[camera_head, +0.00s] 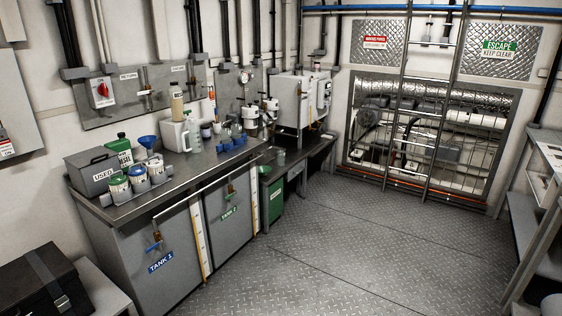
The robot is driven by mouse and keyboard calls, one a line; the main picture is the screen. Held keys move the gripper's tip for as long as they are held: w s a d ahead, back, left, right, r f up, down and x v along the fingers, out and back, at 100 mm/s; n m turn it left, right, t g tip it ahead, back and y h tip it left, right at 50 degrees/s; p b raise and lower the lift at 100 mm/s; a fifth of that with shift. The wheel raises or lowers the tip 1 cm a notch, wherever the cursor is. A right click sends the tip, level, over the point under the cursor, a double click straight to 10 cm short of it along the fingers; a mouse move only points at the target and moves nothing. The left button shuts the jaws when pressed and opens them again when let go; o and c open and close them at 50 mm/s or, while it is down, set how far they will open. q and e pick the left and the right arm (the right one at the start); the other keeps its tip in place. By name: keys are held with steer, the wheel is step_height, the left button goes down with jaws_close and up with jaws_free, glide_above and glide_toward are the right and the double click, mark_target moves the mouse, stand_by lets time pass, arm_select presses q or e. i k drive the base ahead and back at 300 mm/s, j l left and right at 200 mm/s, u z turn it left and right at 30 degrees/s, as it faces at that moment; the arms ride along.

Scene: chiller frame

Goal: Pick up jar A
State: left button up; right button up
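Several small white jars stand together in a grey tray (124,199) at the left front of the steel counter. One has a green lid (119,181) and one has a blue lid (137,170). A third jar (156,170) stands at the tray's right end. The letters on their labels are too small to read, so I cannot tell which one is jar A. Neither of my grippers is in view.
A grey box marked USED (91,170), a green can (119,149) and a blue funnel (148,143) stand close behind the jars. A white jug (182,134) is farther along the counter (178,178). A black case (40,285) is at lower left. The floor (330,255) is clear.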

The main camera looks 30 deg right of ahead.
mark_target(281, 158)
steer(key=i+l+z, duration=1.2)
steer(key=i, duration=0.15)
steer(key=i+z, duration=0.4)
steer(key=i, duration=1.05)
steer(key=i+l, duration=0.15)
steer(key=i, duration=0.85)
